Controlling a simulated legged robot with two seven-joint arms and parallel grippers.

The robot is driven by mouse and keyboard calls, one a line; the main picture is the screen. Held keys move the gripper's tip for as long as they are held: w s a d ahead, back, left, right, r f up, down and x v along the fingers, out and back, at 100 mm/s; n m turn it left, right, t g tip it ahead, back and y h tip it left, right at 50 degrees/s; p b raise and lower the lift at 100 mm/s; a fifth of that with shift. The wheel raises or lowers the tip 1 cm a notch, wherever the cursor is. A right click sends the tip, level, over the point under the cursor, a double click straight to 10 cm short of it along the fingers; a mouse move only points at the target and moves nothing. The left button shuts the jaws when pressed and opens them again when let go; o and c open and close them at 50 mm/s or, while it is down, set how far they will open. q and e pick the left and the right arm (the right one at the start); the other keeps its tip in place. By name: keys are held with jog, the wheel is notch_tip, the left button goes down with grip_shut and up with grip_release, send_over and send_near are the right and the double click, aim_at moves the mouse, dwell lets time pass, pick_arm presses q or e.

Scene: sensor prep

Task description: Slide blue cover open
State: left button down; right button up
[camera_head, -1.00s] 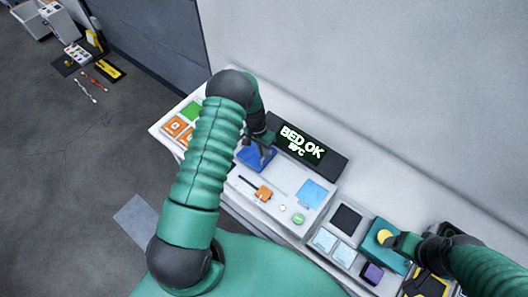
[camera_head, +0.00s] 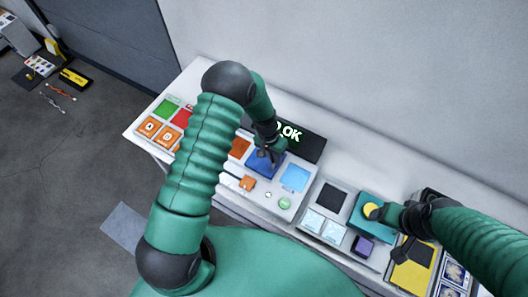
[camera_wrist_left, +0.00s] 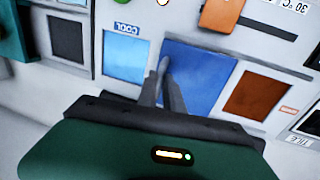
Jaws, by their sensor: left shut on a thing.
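The blue cover (camera_head: 262,165) lies on the white panel, with a rust-orange square (camera_head: 239,148) uncovered on its left. In the left wrist view the cover (camera_wrist_left: 208,78) sits between the light-blue COOL square (camera_wrist_left: 127,55) and the rust-orange square (camera_wrist_left: 256,95). My left gripper (camera_head: 268,152) is at the cover, its fingers (camera_wrist_left: 164,72) close together and shut at the cover's edge near the COOL square. The part they grip is hidden. My right gripper (camera_head: 385,212) is at the yellow disc (camera_head: 372,210) on a teal block (camera_head: 366,224); its finger gap is unclear.
A dark display (camera_head: 301,139) stands behind the panel, partly hidden by my left arm. An orange slider knob (camera_head: 247,183) and a green button (camera_head: 284,203) are in front of the cover. Green, red and orange tiles (camera_head: 150,127) lie left. A wall closes off the back.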

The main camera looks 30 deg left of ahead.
pick_arm(q)
jog(key=shift+s+d+f, duration=0.1)
jog(key=shift+s+f, duration=0.1)
jog(key=shift+s, duration=0.15)
jog(key=c, duration=1.8)
grip_release()
jog(key=shift+c, duration=0.2)
jog(key=o, duration=0.3)
jog(key=shift+w+d, duration=0.1)
jog(key=shift+w, duration=0.05)
jog(key=shift+o, duration=0.2)
jog(key=shift+w+d+r, duration=0.1)
jog(key=shift+d+r, duration=0.1)
notch_tip(320, 180, up, 8)
jog(key=a+b, duration=0.2)
notch_tip(320, 180, up, 8)
jog(key=b, duration=0.2)
send_over(268, 162)
jog(key=shift+d+r, duration=0.15)
jog(key=shift+d, duration=0.05)
pick_arm(e)
jog(key=x, duration=0.3)
jog(key=shift+s+a+f, duration=0.1)
jog(key=shift+s+f, duration=0.25)
pick_arm(q)
jog(key=shift+a, duration=0.15)
pick_arm(e)
jog(key=shift+a, duration=0.15)
